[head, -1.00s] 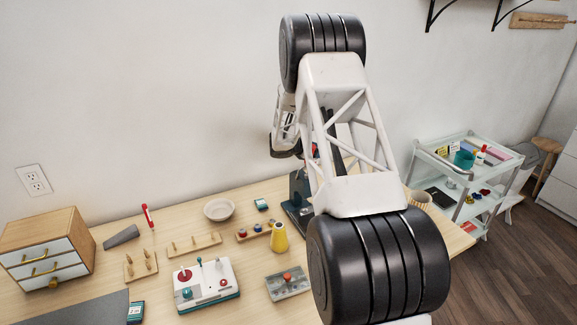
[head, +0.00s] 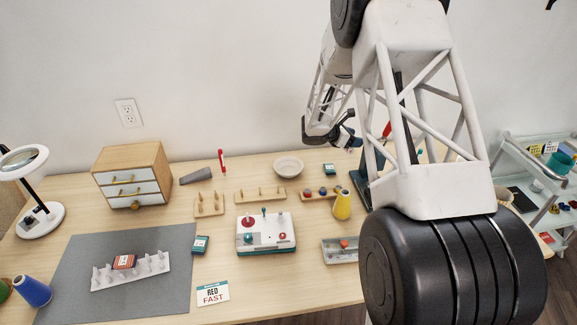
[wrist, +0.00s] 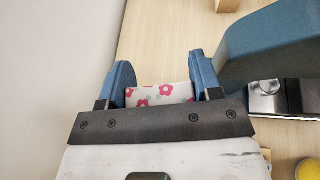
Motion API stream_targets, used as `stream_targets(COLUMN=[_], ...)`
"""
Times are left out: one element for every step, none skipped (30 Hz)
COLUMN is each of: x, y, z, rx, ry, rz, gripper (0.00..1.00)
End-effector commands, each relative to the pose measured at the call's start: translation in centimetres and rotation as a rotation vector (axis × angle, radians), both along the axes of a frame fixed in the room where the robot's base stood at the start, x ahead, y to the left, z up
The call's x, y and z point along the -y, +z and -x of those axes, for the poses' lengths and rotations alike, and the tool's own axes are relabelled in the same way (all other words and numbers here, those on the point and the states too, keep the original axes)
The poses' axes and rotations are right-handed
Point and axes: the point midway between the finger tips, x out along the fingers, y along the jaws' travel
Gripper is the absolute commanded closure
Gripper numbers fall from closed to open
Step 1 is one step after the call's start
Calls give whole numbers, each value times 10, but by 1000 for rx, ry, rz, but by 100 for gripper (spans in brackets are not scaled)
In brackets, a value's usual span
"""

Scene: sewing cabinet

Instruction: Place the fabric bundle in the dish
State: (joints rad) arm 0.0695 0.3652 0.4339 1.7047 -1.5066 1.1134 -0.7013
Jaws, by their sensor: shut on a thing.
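The fabric bundle (wrist: 160,94), white with pink flowers, sits between the two blue fingers of my gripper (wrist: 162,82) in the wrist view. My gripper is shut on it. In the head view my gripper (head: 349,138) is up near the back wall, to the right of the dish and higher in the picture. I cannot make out the bundle there. The dish (head: 288,167) is a small pale round bowl at the back of the table. It looks empty and is not in the wrist view.
A dark blue sewing machine (wrist: 275,48) stands close to the right of my gripper; it also shows in the head view (head: 366,182). A wooden peg rack (head: 260,196), a yellow cone (head: 342,205) and a teal box (head: 329,168) lie around the dish.

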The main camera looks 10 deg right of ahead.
Motion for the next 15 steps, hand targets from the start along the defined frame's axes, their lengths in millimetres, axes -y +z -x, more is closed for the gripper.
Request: stream_targets(x=[-16,-24,-35,-43,-51,-61,-70,-78,-88,-96,-104,-113,-121,-128,-138], y=[-1,-1,-2,-3,-4,-5,-6,-7,-7,-8,-9,-10,-11,-12,-12], z=[6,9,14,17,21,27,30,34,40,45,49,56,61,66,72], rx=[0,0,0,0,0,-1,-1,0,-1,0,0,-1,-1,0,-1], ry=[14,21,29,37,43,52,60,66,76,84,90,99,107,114,124], rz=[0,-1,-1,-1,-1,-1,-1,-1,-1,0,0,0,0,1,1], gripper=[64,64,64,64,64,64,64,64,64,64,64,64,64,64,64])
